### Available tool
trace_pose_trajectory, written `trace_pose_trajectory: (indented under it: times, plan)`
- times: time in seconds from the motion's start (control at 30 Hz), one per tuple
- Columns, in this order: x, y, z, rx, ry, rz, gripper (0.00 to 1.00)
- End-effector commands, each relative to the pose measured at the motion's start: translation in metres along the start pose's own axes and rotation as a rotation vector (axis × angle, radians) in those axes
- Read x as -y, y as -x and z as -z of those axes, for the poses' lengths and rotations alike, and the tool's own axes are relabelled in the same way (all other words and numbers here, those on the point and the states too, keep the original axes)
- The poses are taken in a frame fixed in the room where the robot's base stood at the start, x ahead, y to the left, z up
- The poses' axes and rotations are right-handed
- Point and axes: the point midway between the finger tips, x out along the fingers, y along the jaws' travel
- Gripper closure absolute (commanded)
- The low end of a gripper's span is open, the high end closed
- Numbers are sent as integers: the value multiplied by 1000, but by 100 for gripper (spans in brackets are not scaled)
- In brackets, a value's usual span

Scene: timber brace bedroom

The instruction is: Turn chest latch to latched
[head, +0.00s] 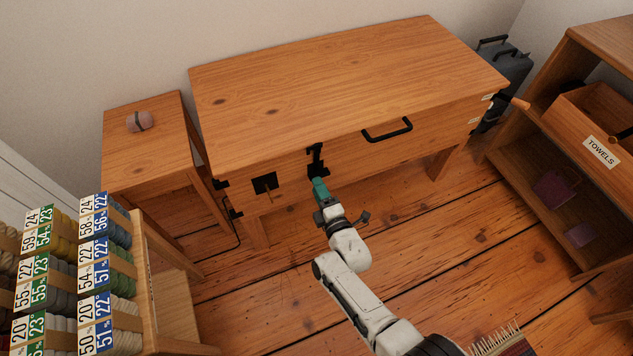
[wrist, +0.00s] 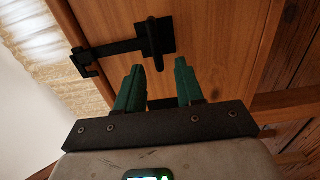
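The wooden chest (head: 340,85) stands against the wall with its lid down. Its black latch (head: 315,158) is on the front, and my gripper (head: 320,186) is just in front of it. In the wrist view the latch has a black plate with an upright handle (wrist: 155,40). A black bar runs from the plate across to a catch (wrist: 85,62) at the left. My gripper (wrist: 161,70) has two green fingers spread apart. The handle's lower end shows in line with the gap between the fingertips. I cannot tell whether they touch it.
A black plate (head: 264,182) and a black pull handle (head: 387,130) are also on the chest front. A side table (head: 145,160) and a yarn rack (head: 150,285) stand left. A shelf with a towels bin (head: 590,115) is right.

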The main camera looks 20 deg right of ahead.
Motion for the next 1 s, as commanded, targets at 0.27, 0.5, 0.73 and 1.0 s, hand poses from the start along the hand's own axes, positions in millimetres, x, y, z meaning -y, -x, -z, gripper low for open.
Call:
trace_pose_trajectory:
  times: [0.27, 0.5, 0.73, 1.0]
  plan:
    - [-4, 55, 0, -3, 2, 3, 63]
    - [-1, 81, 0, -1, 1, 1, 63]
    - [0, 85, 0, -1, 1, 0, 63]
    - [0, 85, 0, -1, 1, 0, 63]
